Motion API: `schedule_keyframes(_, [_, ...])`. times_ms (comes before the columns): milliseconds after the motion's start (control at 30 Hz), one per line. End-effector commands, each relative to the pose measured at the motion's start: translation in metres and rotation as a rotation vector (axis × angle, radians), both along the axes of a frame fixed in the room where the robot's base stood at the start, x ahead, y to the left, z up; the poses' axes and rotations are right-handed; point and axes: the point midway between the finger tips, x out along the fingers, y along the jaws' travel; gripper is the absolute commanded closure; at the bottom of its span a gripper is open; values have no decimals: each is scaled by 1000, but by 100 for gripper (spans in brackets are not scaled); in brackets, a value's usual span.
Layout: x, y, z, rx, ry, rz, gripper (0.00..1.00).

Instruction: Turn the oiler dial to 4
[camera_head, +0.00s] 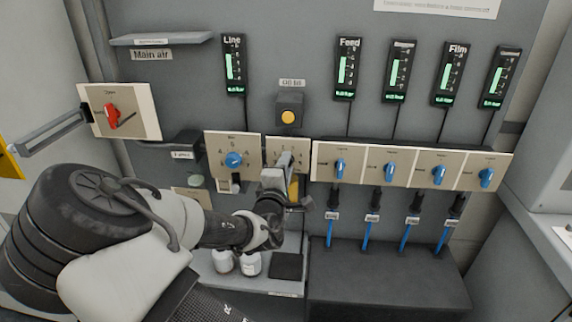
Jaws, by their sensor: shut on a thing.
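My gripper (287,160) reaches up to a cream dial plate (273,146) in the middle of the wall row. It is shut on the dial there. The gripper covers that dial, so its pointer and setting are hidden; only small marks show along the plate's upper edge. The plate's lettering is too small to read, but this appears to be the oiler dial. Just left is another cream plate (214,141) with a round blue knob (234,160) and marks around it.
A red-handled switch (111,116) is at the left. Several blue-handled valves, including one (340,168), line the right. A box with a yellow button (288,117) sits above my gripper. White jars (223,262) stand on the shelf below. A dark ledge (385,270) juts out at lower right.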

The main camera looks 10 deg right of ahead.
Motion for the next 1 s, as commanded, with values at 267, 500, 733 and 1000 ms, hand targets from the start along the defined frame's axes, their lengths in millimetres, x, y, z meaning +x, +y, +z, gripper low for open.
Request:
schedule_keyframes(267, [-1,-1,-1,254,-80,-1,98])
schedule_keyframes(500, [0,-1,-2,472,-152,-2,98])
schedule_keyframes(733, [-1,-2,-3,679,-220,-2,98])
schedule_keyframes(1000, [-1,-2,-4,925,-300,0,98])
